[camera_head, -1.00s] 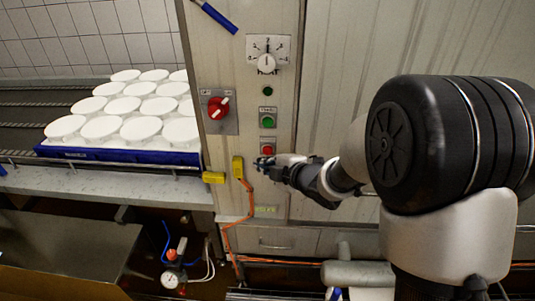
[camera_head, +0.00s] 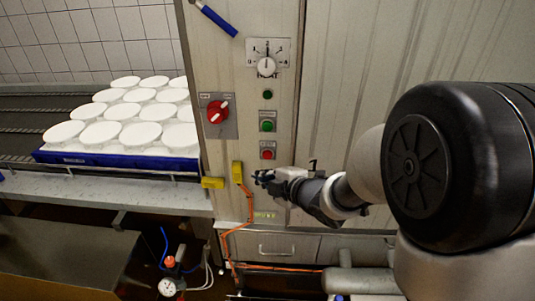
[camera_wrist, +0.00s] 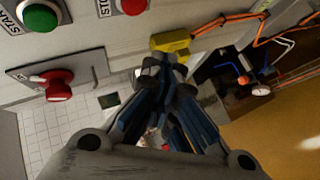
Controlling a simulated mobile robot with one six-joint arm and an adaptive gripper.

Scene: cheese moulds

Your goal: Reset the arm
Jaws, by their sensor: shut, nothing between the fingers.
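My gripper (camera_head: 262,177) is in front of the lower part of the metal control cabinet, just below the red button (camera_head: 267,150). In the wrist view its dark blue fingers (camera_wrist: 160,68) come together at the tips and hold nothing. The green button (camera_head: 267,122) is above the red one. Both buttons also show in the wrist view, the green (camera_wrist: 40,18) at top left and the red (camera_wrist: 132,5) at the top edge. My gripper appears apart from both.
A red rotary switch (camera_head: 218,110) and a white dial (camera_head: 266,66) are on the cabinet. Yellow connectors (camera_head: 237,172) and an orange cable (camera_head: 246,205) are close left of my gripper. White moulds (camera_head: 100,133) stand on a blue tray (camera_head: 110,158) at left.

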